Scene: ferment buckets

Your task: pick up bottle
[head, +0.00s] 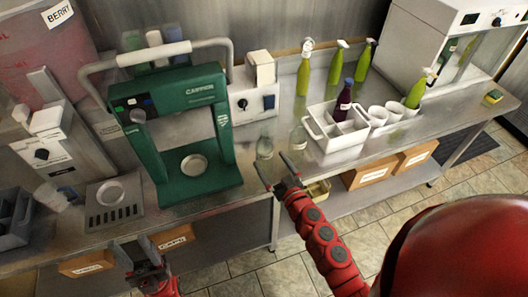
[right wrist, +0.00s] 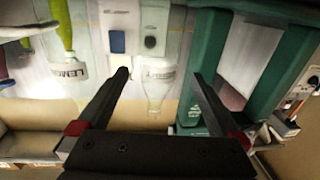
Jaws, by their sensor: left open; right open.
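A clear bottle (head: 264,148) stands on the steel counter just right of the green capper (head: 205,170). My right gripper (head: 271,163) is open in front of it at the counter's front edge. In the right wrist view a clear labelled bottle (right wrist: 160,85) shows between the spread fingers of that gripper (right wrist: 165,85), with nothing held. A second clear bottle (head: 298,138) stands a little to the right, beside the white carrier (head: 338,145). My left gripper (head: 131,245) is open and empty, low at the front edge on the left.
The carrier holds a dark bottle (head: 344,98). Several green bottles, one here (head: 304,75), stand behind and right of it. White cups (head: 377,116) stand near it. A white box with knobs (head: 252,100) stands behind the clear bottles. Cardboard boxes (head: 370,172) sit below the counter.

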